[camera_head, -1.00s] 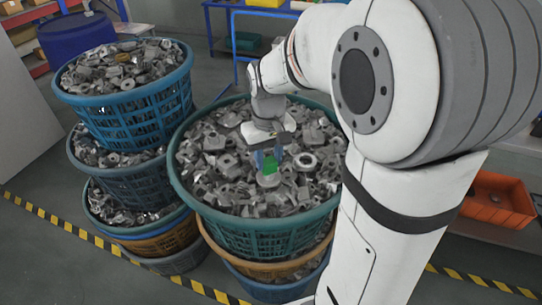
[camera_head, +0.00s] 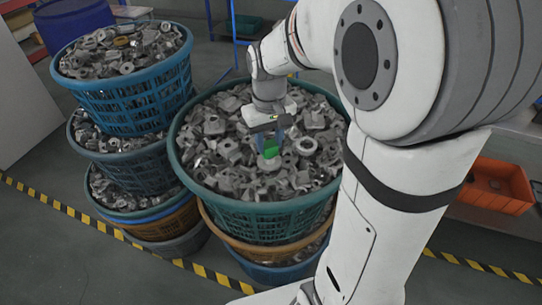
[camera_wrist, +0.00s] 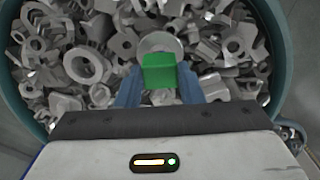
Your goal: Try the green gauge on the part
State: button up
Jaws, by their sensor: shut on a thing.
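My gripper (camera_wrist: 159,92) is shut on the green gauge (camera_wrist: 159,72), a small green block between its blue fingers. In the head view the green gauge (camera_head: 270,148) is over the middle of the large teal basket (camera_head: 262,217). A grey part with a round, disc-like face (camera_wrist: 160,43) is just beyond the gauge in the wrist view. In the head view this part (camera_head: 269,163) shows right below the gauge. I cannot tell whether the gauge touches it, and the gauge hides some of it.
Loose grey metal parts (camera_head: 215,150) fill the teal basket around my gripper. A stack of blue baskets (camera_head: 130,100) with similar parts stands to the left. An orange bin (camera_head: 497,187) is at the right. Yellow-black tape (camera_head: 75,222) marks the floor.

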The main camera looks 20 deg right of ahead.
jog(key=shift+r+p, duration=1.55)
jog(key=shift+r, duration=0.65)
notch_tip(320, 180, up, 4)
jog(key=p, duration=0.3)
